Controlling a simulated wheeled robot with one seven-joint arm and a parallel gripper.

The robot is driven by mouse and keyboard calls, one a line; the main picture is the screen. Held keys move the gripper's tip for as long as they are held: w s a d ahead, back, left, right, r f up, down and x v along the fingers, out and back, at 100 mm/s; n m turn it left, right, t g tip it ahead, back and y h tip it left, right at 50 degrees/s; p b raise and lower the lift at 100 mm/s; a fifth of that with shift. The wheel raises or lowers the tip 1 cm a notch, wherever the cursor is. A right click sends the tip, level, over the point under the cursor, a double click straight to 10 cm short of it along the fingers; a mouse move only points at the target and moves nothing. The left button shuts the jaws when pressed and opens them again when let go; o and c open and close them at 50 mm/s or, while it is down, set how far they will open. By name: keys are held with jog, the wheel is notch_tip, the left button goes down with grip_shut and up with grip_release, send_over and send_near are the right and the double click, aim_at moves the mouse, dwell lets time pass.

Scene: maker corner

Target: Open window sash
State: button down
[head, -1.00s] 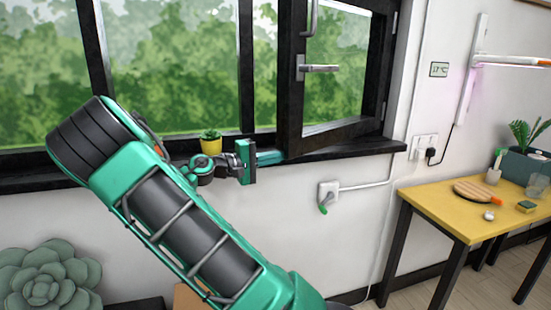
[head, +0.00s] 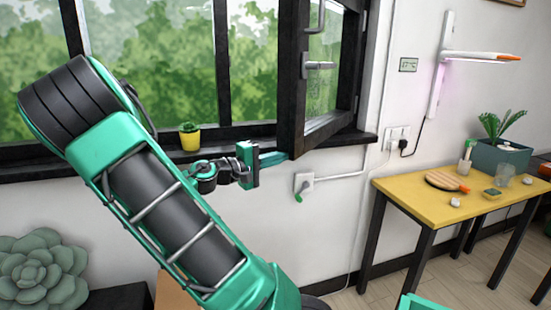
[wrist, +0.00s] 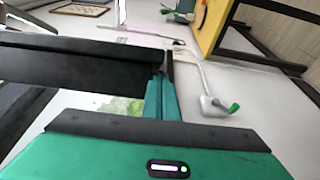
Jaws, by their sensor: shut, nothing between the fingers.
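The window sash (head: 292,95) has a dark frame and stands ajar, swung into the room from its hinges on the right. Its grey lever handle (head: 319,66) lies horizontal, pointing right. My gripper (head: 275,158) is shut and empty, at the bottom free corner of the sash. In the wrist view the teal fingers (wrist: 162,98) are together at the end of the dark sash rail (wrist: 85,65) and seem to touch it. The exact contact is partly hidden.
A yellow pot with a plant (head: 190,137) stands on the sill, left of my gripper. A yellow table (head: 420,203) with small items stands at right. Floor shows between the wall and table.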

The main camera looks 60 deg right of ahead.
jog(key=shift+w, duration=0.1)
jog(key=w+v, duration=0.2)
jog(key=v, duration=0.9)
jog(key=shift+w+d, duration=0.2)
jog(key=s+f+m+t+y, duration=0.1)
jog(key=s+f+m+y, duration=0.1)
jog(key=s+f+y, duration=1)
jog(key=s+a+t+y, duration=0.2)
jog(key=a, duration=0.7)
jog(key=s+a+t+y, duration=0.3)
jog(key=a, duration=0.5)
jog(key=shift+a, duration=0.4)
